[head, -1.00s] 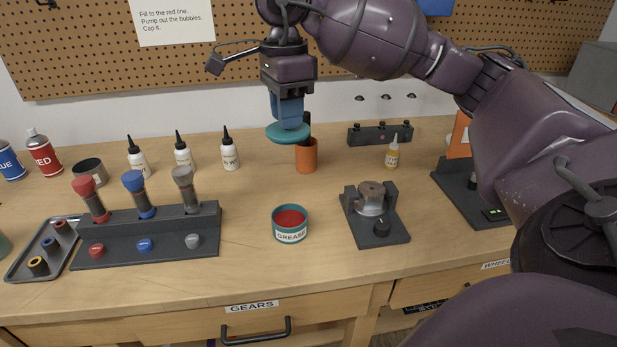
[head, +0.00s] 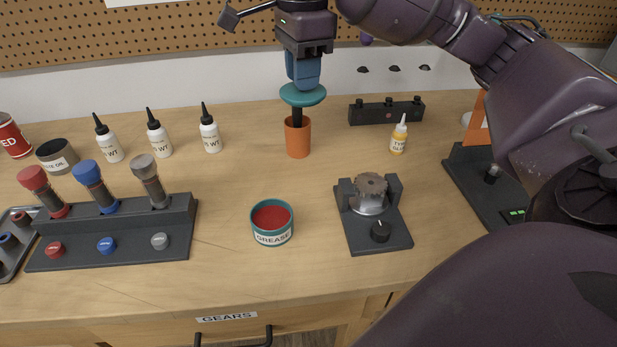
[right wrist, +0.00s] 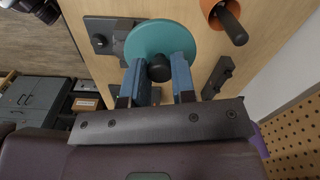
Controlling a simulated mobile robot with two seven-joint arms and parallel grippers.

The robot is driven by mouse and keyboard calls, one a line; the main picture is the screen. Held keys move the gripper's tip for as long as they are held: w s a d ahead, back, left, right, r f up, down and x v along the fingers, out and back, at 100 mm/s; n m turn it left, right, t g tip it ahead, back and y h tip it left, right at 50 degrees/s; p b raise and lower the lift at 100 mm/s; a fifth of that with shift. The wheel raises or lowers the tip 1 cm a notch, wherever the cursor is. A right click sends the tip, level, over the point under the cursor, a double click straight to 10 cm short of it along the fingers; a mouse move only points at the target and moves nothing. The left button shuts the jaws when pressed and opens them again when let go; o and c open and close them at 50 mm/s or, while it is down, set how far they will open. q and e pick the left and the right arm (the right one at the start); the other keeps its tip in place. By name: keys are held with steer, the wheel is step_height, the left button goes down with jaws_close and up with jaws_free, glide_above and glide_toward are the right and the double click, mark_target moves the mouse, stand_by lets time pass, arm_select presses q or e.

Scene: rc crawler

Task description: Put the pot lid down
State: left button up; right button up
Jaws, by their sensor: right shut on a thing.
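The teal pot lid (head: 302,97) is a flat disc held level above the bench, in front of the pegboard. My right gripper (head: 304,75) points down and is shut on its dark knob (right wrist: 160,69). In the right wrist view the blue fingers stand on both sides of the knob, and the lid (right wrist: 160,36) lies beyond them. The grease pot (head: 272,223), teal-rimmed with red grease inside, stands uncovered on the bench, nearer than the lid and to its left. My left gripper is not in view.
An orange cup (head: 298,140) with a dark handle sticking up is below the lid. A dark fixture with a metal gear (head: 371,190) stands right of the pot. Bare bench (head: 215,285) lies in front of the pot.

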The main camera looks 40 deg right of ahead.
step_height(320, 180, down, 15)
steer(key=shift+f+b, duration=0.2)
steer(key=shift+b, duration=0.85)
steer(key=shift+f, duration=0.65)
step_height(320, 180, down, 4)
steer(key=shift+r+b, duration=0.25)
steer(key=shift+b, duration=0.1)
steer(key=shift+r, duration=0.1)
